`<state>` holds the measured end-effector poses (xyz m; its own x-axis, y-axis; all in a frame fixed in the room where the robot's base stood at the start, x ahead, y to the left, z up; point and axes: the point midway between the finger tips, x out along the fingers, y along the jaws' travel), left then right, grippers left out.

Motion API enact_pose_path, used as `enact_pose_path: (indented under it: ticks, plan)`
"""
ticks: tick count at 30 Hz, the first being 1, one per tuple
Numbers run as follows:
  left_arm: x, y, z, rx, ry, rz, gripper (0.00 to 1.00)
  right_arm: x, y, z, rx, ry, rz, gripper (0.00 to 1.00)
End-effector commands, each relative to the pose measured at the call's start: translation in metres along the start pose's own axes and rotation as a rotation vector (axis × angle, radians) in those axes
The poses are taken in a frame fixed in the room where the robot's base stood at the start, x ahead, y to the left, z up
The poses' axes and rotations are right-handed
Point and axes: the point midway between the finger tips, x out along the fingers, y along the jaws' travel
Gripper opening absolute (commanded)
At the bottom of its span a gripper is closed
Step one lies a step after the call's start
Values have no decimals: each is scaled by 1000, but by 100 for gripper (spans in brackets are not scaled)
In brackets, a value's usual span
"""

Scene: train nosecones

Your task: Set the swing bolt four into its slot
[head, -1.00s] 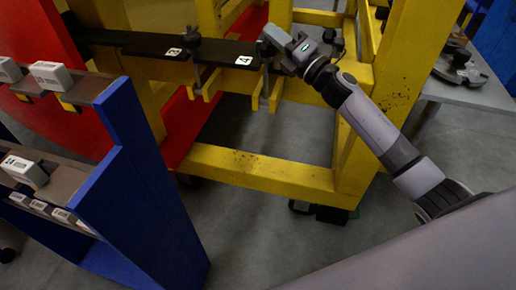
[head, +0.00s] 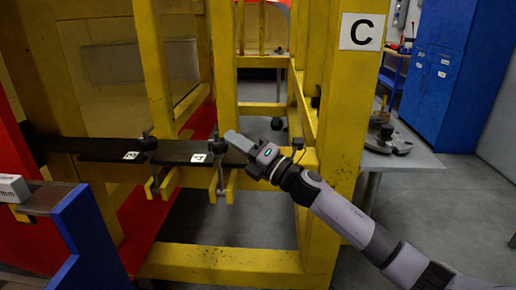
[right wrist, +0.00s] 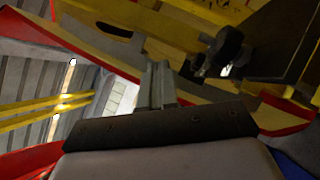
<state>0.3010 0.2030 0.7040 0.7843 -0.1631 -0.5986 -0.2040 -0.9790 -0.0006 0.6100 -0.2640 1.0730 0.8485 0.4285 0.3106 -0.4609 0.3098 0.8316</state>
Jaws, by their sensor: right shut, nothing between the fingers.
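Swing bolt four, with its dark knob (head: 214,146), is at the edge of the dark plate (head: 180,151) beside the label 4. Its rod (head: 221,182) hangs below, between the prongs of the yellow slotted bracket (head: 231,186). I cannot tell how deep the rod sits in the slot. My right gripper (head: 231,138) is shut and empty, its fingertips just right of the knob. In the right wrist view its closed fingers (right wrist: 158,82) hold nothing, and a dark knob (right wrist: 228,46) shows to their right. My left gripper is not in view.
Another swing bolt (head: 148,143) stands to the left by its own label. The yellow post with the C sign (head: 362,32) rises at right. A grey table (head: 402,152) with dark parts lies behind my arm. A blue rack (head: 92,240) is at lower left.

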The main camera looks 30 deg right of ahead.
Motion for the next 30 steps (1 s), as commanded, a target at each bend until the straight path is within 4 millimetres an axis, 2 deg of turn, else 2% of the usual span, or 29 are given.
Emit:
enact_pose_path:
  ticks: [6, 12, 30]
  plan:
    - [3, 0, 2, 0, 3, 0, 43, -33, 13, 3, -2, 3, -1, 0]
    - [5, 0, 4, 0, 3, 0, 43, -52, 21, 7, 1, 1, -1, 0]
    - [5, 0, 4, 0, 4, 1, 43, -58, 25, 8, 1, 1, 0, 0]
